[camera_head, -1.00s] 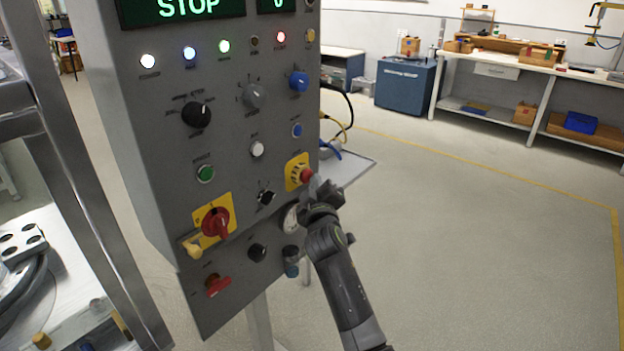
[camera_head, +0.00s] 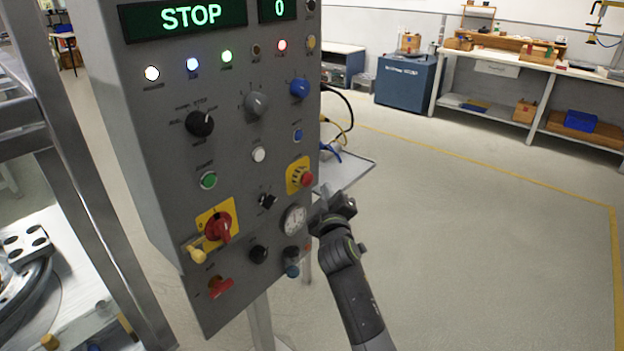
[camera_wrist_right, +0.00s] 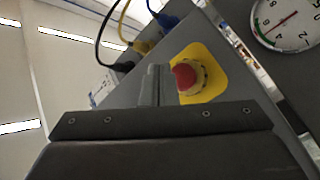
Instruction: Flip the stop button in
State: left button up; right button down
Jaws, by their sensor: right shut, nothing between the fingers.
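The stop button (camera_head: 307,180) is a red mushroom head on a yellow plate at the right edge of the grey control panel. It also shows in the right wrist view (camera_wrist_right: 185,76), just beyond the fingers and partly overlapped by them. My right gripper (camera_head: 322,198) is shut and empty, below and to the right of the button in the head view. A small gap shows between them there. How far the button is pressed in cannot be told. The panel display (camera_head: 191,16) reads STOP in green. My left gripper is not in view.
Close by on the panel are a round gauge (camera_head: 294,219), a black knob (camera_head: 259,254) and a red rotary switch (camera_head: 220,229) on yellow. Cables (camera_head: 343,130) and a grey shelf (camera_head: 350,171) stand behind the panel's right edge. The floor to the right is clear.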

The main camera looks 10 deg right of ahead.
jog(key=s+d+p, duration=0.2)
jog(key=s, duration=0.1)
jog(key=shift+d+r, duration=0.1)
jog(key=shift+d, duration=0.05)
